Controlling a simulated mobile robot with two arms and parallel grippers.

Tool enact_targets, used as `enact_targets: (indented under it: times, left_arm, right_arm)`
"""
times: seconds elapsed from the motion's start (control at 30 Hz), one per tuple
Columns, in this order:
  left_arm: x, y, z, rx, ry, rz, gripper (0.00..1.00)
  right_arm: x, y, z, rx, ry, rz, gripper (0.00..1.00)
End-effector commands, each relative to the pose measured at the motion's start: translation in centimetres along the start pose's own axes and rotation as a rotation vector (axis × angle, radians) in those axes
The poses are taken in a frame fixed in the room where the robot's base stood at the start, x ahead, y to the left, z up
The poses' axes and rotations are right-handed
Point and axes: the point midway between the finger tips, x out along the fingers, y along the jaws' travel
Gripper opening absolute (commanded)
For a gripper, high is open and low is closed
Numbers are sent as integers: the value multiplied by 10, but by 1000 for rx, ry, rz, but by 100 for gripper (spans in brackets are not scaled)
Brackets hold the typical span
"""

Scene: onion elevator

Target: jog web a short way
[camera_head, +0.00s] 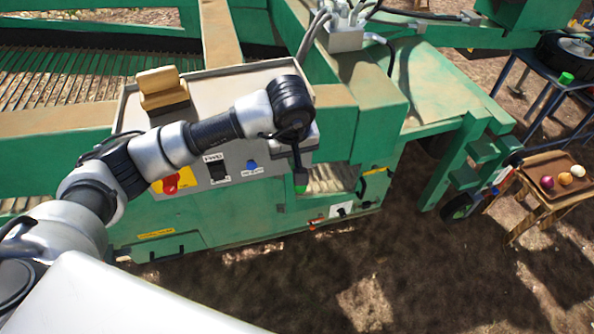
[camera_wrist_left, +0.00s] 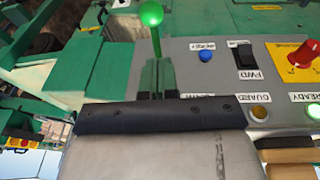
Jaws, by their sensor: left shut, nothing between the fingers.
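The grey control panel (camera_head: 225,165) is on the side of the green machine. It carries a red knob on a yellow plate (camera_head: 171,184), a black FWD switch (camera_head: 217,170) and a blue button (camera_head: 251,164). In the left wrist view, where lettering is upside down, a lever with a bright green ball (camera_wrist_left: 151,14) stands just beyond my fingertips. My left gripper (camera_wrist_left: 159,66) is shut and empty, in line with the lever. I cannot tell whether it touches it. In the head view it points down at the panel's right end (camera_head: 299,176). My right gripper is out of view.
A wooden block (camera_head: 162,88) sits on top of the panel housing. A small table (camera_head: 540,197) with a tray of onions stands at right. Bare soil (camera_head: 400,270) lies open in front.

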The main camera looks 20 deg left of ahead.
Motion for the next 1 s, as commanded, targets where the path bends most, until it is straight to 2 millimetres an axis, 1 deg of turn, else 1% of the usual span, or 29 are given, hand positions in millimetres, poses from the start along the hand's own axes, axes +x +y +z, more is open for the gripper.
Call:
enact_targets:
  times: [0.03,0.17,0.3,0.4,0.53,0.87,1.0]
  left_arm:
    - [10,-1,1,-2,-5,-4,0]
    - [36,-1,1,-2,-4,-4,0]
    - [55,3,10,0,-4,-1,0]
    - [64,5,13,-1,-2,0,0]
    - [71,5,15,-1,-1,1,0]
    - [72,5,15,-1,1,2,0]
    - [75,5,16,0,1,1,0]
  right_arm:
    - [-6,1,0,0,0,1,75]
    - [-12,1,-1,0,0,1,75]
    - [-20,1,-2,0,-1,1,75]
    - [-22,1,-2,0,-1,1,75]
    - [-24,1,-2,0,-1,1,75]
    - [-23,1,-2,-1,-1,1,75]
    - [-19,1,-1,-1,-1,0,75]
